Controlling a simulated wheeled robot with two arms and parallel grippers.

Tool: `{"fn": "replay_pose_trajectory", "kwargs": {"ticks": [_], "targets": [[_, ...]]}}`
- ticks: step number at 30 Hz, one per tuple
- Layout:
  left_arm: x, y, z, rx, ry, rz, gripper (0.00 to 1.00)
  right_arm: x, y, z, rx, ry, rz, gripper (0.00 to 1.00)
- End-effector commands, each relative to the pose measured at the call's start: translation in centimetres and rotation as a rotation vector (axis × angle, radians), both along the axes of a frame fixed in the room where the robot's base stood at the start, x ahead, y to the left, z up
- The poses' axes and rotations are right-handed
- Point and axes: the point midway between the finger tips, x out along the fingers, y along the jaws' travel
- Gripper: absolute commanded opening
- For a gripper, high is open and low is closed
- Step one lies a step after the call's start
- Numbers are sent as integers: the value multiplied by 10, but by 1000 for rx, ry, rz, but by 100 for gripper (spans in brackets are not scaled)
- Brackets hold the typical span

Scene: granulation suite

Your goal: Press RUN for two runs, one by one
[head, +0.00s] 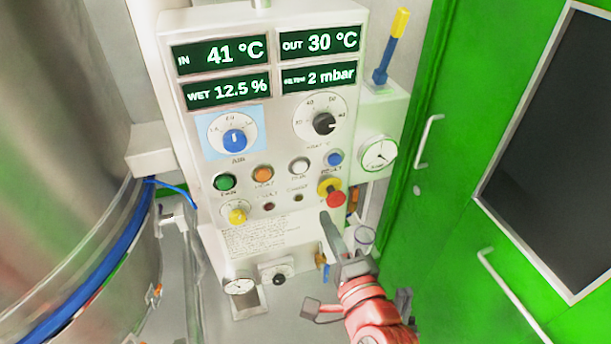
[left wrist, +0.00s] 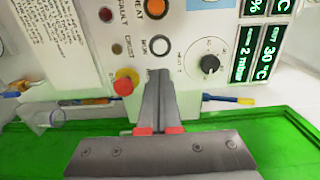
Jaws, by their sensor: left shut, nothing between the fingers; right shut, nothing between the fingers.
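The control panel (head: 280,130) faces me with a row of round buttons. The white RUN button (head: 299,166) sits between the orange HEAT button (head: 263,174) and the blue RESET button (head: 334,158). The RUN button also shows in the left wrist view (left wrist: 158,45), just beyond my fingertips. My left gripper (head: 328,218) is shut and empty, below the red stop knob (head: 335,199) in the head view. In the left wrist view its fingers (left wrist: 158,76) hide the RESET button; contact cannot be told. My right gripper is not in view.
Displays read IN 41 °C (head: 222,54), OUT 30 °C (head: 320,41), WET 12.5 % (head: 227,90) and 2 mbar (head: 319,76). A steel vessel (head: 70,140) stands left. A green door (head: 460,150) with handles is right. A pressure gauge (head: 378,153) sits beside the panel.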

Motion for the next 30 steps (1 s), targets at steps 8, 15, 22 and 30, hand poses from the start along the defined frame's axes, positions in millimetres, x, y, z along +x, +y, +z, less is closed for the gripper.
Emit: {"fn": "replay_pose_trajectory", "kwargs": {"ticks": [8, 15, 22, 30], "targets": [[52, 20, 5, -2, 3, 10, 0, 0, 0, 25, 0, 0, 0, 0], [97, 34, 4, 0, 3, 6, 0, 0, 0, 45, 0, 0, 0, 0], [120, 40, 2, 0, 1, 1, 0, 0, 0, 55, 0, 0, 0, 0], [123, 40, 0, -1, 0, 0, 0, 0, 0, 55, 0, 0, 0, 0]]}}
